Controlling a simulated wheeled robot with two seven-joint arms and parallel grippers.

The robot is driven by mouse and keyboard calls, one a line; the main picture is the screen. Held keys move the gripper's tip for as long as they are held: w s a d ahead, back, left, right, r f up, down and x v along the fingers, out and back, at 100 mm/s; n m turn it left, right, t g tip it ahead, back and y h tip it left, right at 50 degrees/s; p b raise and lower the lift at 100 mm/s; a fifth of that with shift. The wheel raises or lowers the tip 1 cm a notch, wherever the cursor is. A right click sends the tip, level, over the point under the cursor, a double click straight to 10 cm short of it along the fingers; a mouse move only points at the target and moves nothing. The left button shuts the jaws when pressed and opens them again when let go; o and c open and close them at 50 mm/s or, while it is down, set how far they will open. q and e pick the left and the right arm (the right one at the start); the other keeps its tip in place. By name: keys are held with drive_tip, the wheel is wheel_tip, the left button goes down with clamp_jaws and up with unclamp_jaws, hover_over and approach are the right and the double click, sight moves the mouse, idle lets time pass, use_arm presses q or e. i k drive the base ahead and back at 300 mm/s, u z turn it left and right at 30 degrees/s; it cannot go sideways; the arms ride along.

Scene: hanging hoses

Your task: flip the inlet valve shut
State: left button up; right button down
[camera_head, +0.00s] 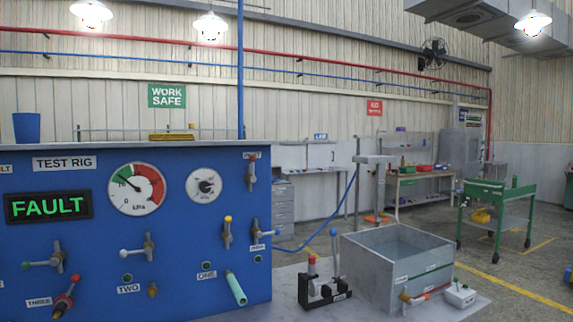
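A blue test rig panel (100,225) fills the left of the head view. A red-handled fitting (64,298) sits low at left. The small label by the blue-knobbed valve is too small to read, so I cannot tell which valve is the inlet. Neither of my grippers is in view.
A display (48,206) reads FAULT. Two dials (136,188) sit beside it. A pale green hose stub (236,288) sticks out below ONE. A grey open tank (398,265) and a black stand with levers (325,288) stand right of the rig. A green cart (497,205) is farther right.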

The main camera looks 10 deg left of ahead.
sight(252, 178)
drive_tip(key=u, duration=0.3)
drive_tip(key=i, duration=0.7)
drive_tip(key=u, duration=0.7)
